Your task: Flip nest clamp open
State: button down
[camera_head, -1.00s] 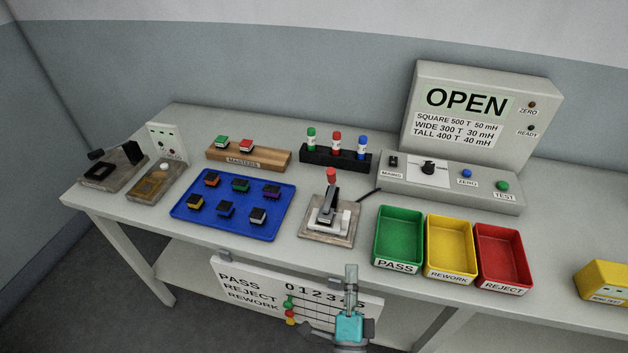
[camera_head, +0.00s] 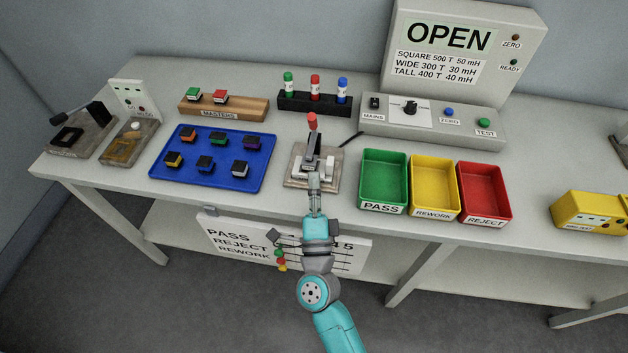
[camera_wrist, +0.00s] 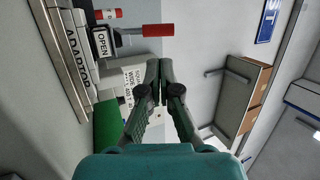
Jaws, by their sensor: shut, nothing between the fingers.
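The clamp fixture (camera_head: 298,180) sits near the front edge of the bench in the head view. Its dark lever (camera_head: 313,146) stands nearly upright with a red grip (camera_head: 312,121) on top. The red grip also shows in the wrist view (camera_wrist: 150,30), apart from my fingertips. My gripper (camera_head: 314,179) is shut and empty, in front of the fixture and overlapping its front part in the picture. I cannot tell whether it touches. My fingers hide part of the fixture's front. The shut fingers fill the middle of the wrist view (camera_wrist: 165,70).
A blue tray (camera_head: 160,182) with several connectors lies to the left. Green (camera_head: 385,180), yellow (camera_head: 434,190) and red (camera_head: 484,193) bins stand close on the right. Behind are a black rack (camera_head: 314,103) with three capped items and the meter box (camera_head: 430,128).

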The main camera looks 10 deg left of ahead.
aim_at(312, 126)
jog(key=x, duration=1)
jog(key=shift+w+r, duration=0.2)
jog(key=shift+w, duration=0.15)
